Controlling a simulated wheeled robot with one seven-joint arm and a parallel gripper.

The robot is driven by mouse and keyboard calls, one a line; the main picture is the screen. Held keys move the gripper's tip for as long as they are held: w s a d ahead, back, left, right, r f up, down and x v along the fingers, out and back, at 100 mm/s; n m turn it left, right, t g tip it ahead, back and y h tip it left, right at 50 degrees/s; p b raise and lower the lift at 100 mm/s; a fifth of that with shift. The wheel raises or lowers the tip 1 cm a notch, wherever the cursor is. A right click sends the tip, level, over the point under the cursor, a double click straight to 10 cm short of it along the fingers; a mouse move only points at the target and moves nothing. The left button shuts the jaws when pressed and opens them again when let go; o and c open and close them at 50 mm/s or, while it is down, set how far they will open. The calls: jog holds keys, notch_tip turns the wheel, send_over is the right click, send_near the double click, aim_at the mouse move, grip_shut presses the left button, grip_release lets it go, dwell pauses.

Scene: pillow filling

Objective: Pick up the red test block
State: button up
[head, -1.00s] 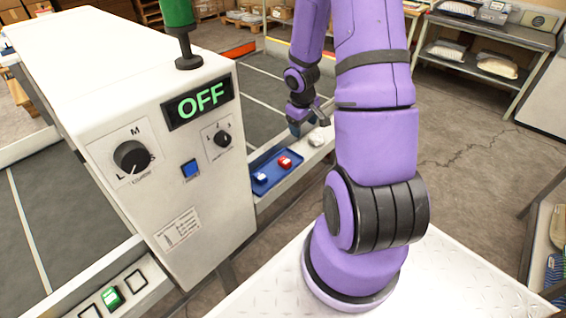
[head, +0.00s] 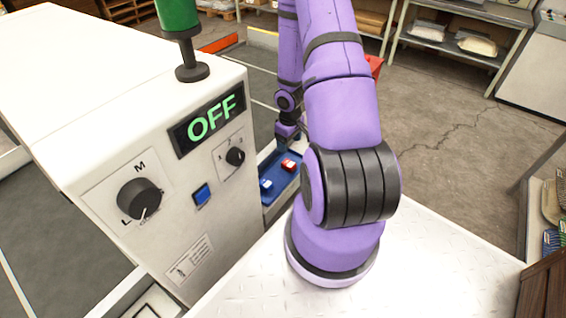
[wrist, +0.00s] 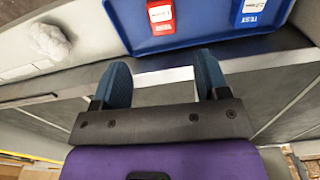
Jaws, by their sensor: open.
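The red test block (head: 289,165) lies in a shallow blue tray (head: 268,187) beside the white machine. A blue test block (head: 266,185) lies in the same tray, nearer the camera. In the wrist view the red block (wrist: 161,17) is at the top centre, with a white label, and the blue block (wrist: 249,12) is to its right. My gripper (wrist: 158,75) is open and empty, its two blue-grey fingertips apart and short of the tray's near rim (wrist: 190,42).
The white machine (head: 140,110) with an OFF display and dials stands left of the tray. A whitish crumpled lump (wrist: 50,42) lies on the ledge left of the tray. Shelves with bags (head: 470,40) stand at the back right. Open floor (head: 450,130) lies right of my arm.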

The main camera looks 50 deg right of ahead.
send_over(289, 164)
jog(key=f, duration=0.4)
jog(key=shift+w+d+f, duration=0.2)
jog(key=shift+w+f, duration=0.1)
jog(key=shift+f, duration=0.1)
jog(key=shift+s+a+f, duration=0.1)
jog(key=shift+f, duration=1.3)
jog(key=shift+s+f, duration=0.1)
jog(key=shift+f, duration=1.25)
jog(key=c, duration=1)
